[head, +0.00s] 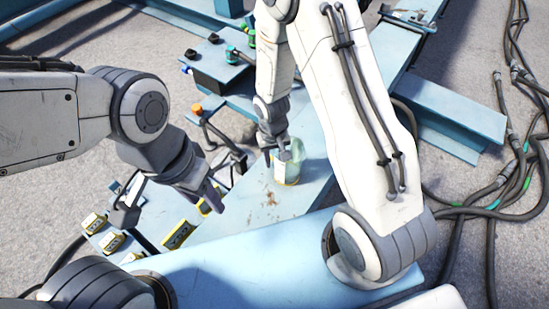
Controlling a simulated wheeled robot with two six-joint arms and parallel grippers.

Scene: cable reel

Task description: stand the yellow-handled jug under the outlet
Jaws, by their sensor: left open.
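A pale see-through jug (289,164) with a white label stands upright on the light blue surface (262,214). Its handle and handle colour are not clear, as my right gripper covers its left side. My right gripper (270,152) points down at the jug's upper left edge; whether its jaws hold the jug is hidden. My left gripper (214,199) is open, left of the jug and apart from it, above the yellow items. Small teal fittings (233,55) show at the back, but I cannot tell which part is the outlet.
Several yellow-and-black boxes (179,235) lie at the lower left. Blue beams (440,110) and black cables (515,150) are at the right. The stained surface before the jug is clear.

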